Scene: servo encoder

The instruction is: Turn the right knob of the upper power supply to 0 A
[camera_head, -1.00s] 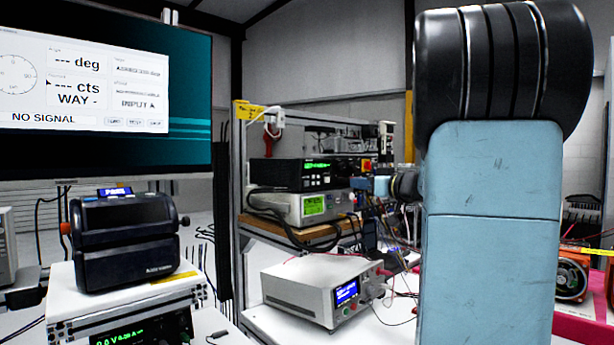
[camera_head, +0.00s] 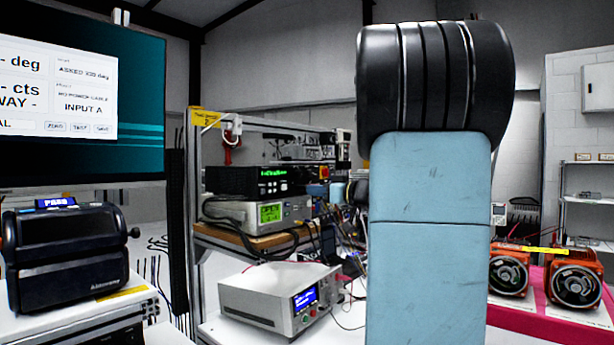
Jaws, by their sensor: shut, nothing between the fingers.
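A black instrument with a green display (camera_head: 246,181) lies on top of a grey instrument with a green screen (camera_head: 257,214) on the rack's wooden shelf. The black one looks like the upper power supply, but I cannot be sure. Its knobs and readings are too small to tell. The far end of my arm, with my gripper (camera_head: 328,190), shows small near the right end of these instruments. It is shut and empty; its fingers are hard to make out. I cannot tell whether it touches anything. My pale blue arm link hides what lies behind it.
A white bench instrument (camera_head: 263,302) with a blue screen stands below the shelf. Cables (camera_head: 345,235) hang right of the rack. A monitor (camera_head: 140,100) and a black device (camera_head: 68,258) stand at left. Units with round fans (camera_head: 575,285) sit on a red surface at right.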

